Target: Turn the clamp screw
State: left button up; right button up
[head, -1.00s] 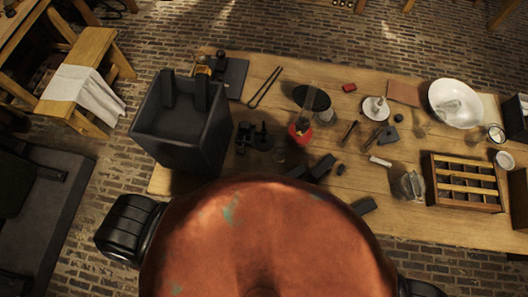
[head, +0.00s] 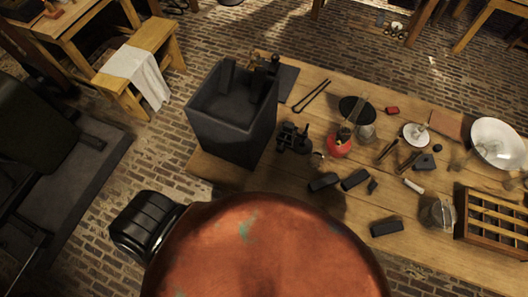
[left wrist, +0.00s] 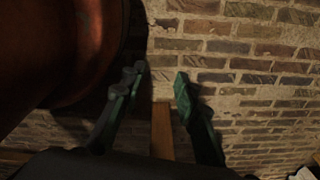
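I cannot make out the clamp screw for certain. A small group of black metal fittings (head: 293,138) stands on the wooden table just right of the large dark box; it may include the clamp, but it is too small to tell. Another dark upright fitting with a brass-coloured part (head: 265,66) stands behind the box. My left gripper (left wrist: 157,80) shows in the left wrist view with its two dark green fingers apart and nothing between them. Brick floor and a strip of wood lie beyond it. Neither gripper shows in the head view.
The tall dark open box (head: 232,137) stands at the table's left end. On the wooden table (head: 285,200) are a red-based item (head: 339,147), several black blocks, a glass jar (head: 437,213), a white bowl (head: 497,145) and a slotted wooden tray (head: 492,218). A stool with a cloth (head: 137,70) stands left.

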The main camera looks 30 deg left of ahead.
aim_at(280, 150)
jog(key=u, duration=0.7)
